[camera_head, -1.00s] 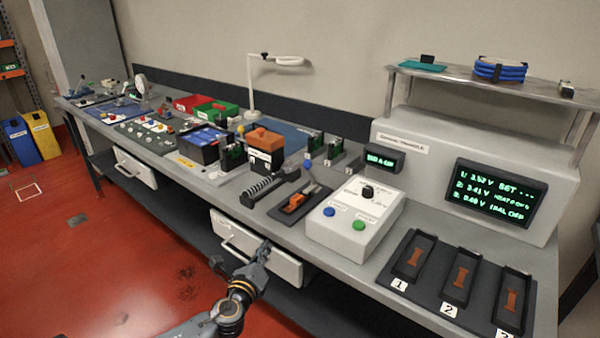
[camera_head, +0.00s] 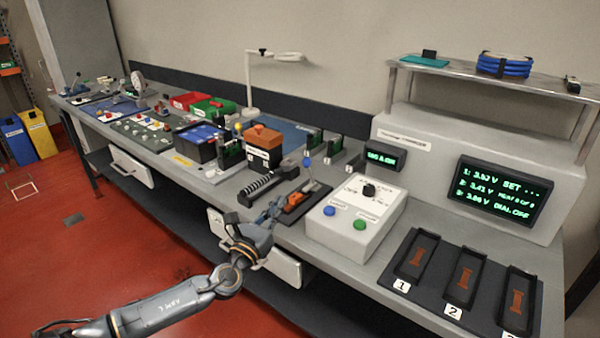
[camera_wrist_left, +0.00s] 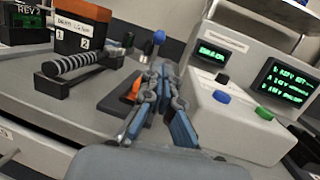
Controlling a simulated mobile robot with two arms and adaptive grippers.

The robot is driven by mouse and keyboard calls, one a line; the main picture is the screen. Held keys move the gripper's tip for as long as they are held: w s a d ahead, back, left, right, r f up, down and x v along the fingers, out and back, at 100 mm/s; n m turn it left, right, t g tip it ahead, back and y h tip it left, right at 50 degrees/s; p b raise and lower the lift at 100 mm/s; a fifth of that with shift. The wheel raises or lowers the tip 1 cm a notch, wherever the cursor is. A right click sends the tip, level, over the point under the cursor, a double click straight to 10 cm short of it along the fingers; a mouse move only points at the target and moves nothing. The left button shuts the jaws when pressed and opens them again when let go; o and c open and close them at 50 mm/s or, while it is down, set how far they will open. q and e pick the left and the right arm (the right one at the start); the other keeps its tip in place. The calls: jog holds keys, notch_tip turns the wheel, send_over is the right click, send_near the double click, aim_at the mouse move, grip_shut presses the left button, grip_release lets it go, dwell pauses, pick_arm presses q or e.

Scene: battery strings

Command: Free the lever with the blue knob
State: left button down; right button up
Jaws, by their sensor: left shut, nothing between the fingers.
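The lever's blue knob (camera_head: 307,161) stands up above a dark base plate (camera_head: 315,199) with an orange part (camera_head: 294,199), near the bench's front edge. In the left wrist view the blue knob (camera_wrist_left: 159,37) shows just beyond the fingertips and the orange part (camera_wrist_left: 135,88) is left of the fingers. My left gripper (camera_head: 279,203) is shut and empty, left of the orange part and below the knob. It also shows in the wrist view (camera_wrist_left: 158,68), its fingers covering part of the lever and base. I cannot tell whether it touches them. My right gripper is not in view.
A white box (camera_head: 348,228) with a dial and blue and green buttons stands close to the right. A ribbed black cylinder (camera_head: 268,186) on a stand lies to the left, with an orange-topped battery box (camera_head: 264,150) behind. A drawer front (camera_head: 287,270) is below the bench edge.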

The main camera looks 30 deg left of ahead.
aim_at(305, 165)
pick_arm(q)
jog(key=p+x, duration=0.1)
jog(key=x, duration=1.1)
jog(key=shift+w, duration=0.15)
jog(key=shift+w+r, duration=0.1)
jog(key=shift+w, duration=0.25)
jog(key=shift+r, duration=0.1)
